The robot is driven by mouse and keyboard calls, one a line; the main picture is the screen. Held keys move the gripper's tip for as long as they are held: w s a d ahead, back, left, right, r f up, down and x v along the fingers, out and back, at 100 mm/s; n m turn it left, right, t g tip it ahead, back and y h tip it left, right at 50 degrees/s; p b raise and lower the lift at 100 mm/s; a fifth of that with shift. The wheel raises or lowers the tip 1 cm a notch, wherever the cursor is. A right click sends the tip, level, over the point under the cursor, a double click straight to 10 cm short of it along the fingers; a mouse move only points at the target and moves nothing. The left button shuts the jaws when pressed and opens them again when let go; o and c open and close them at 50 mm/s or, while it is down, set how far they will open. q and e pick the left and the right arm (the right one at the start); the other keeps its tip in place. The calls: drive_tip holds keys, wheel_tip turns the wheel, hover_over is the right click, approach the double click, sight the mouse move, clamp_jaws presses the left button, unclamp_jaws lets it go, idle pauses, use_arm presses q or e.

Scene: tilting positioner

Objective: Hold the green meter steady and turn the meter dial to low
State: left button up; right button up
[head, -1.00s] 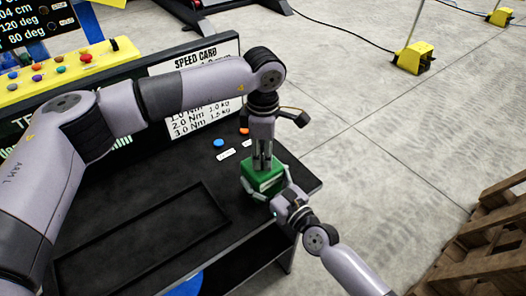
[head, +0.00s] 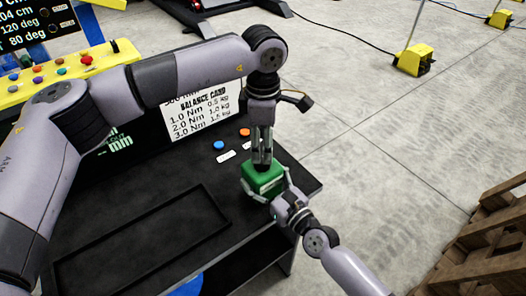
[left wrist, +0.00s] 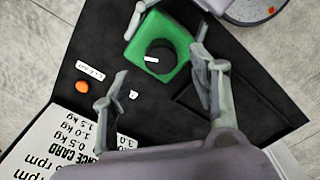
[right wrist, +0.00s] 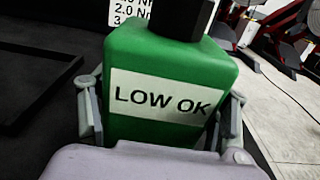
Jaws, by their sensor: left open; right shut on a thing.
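The green meter (head: 266,181) stands upright near the right end of the black bench. Its black dial (left wrist: 162,54) faces up on top, with a white mark pointing left in the left wrist view. In the right wrist view, the meter's front carries a white "LOW OK" label (right wrist: 165,98), and the dial (right wrist: 180,16) is cut off by the frame's top. My right gripper (right wrist: 160,112) is shut on the meter's body, one finger on each side. My left gripper (head: 262,166) points down over the dial, fingers open and apart from it in the left wrist view (left wrist: 158,88).
The black bench (head: 190,250) has a shallow raised frame (head: 140,240) at left. A blue button (head: 219,145), an orange button (head: 244,132) and small labels lie behind the meter. A white card (head: 200,118) stands at the back. A wooden pallet (head: 490,235) is right.

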use_arm(q)
wheel_tip(320, 180, up, 8)
drive_tip(key=shift+f, duration=0.15)
idle(0.3)
use_arm(e)
drive_tip(key=o, duration=1.5)
drive_tip(key=shift+o, duration=0.2)
drive_tip(key=shift+s+f, duration=0.1)
